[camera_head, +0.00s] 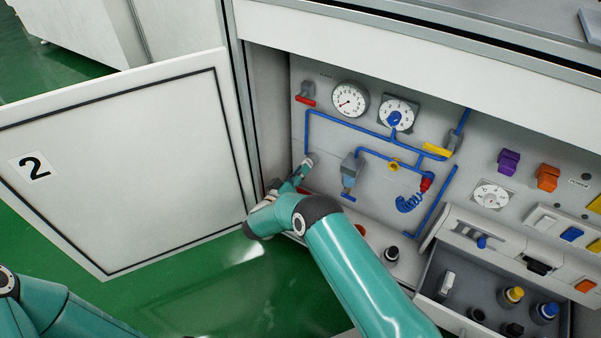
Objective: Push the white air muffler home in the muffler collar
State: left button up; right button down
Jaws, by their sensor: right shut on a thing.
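My right gripper (302,168) is at the left part of the panel inside the open cabinet. It points up and to the right at the lower end of the left blue pipe, close to the panel face. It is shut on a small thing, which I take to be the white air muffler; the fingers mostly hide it. The muffler collar seems to be at this pipe end, but it is too small and covered to make out. I cannot tell how deep the muffler sits. Of my left arm, only a teal link shows at the lower left; its gripper is out of view.
A cabinet door (130,170) marked 2 stands open at the left. Right of my gripper are a grey-blue filter unit (350,170), gauges (349,100) and a coiled blue hose (409,203). An open drawer (470,262) with several knobs juts out at the lower right.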

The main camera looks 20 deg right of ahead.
jog(key=shift+r+m, duration=0.15)
jog(key=shift+m, duration=0.15)
jog(key=c, duration=1.1)
grip_release()
jog(key=shift+o, duration=0.2)
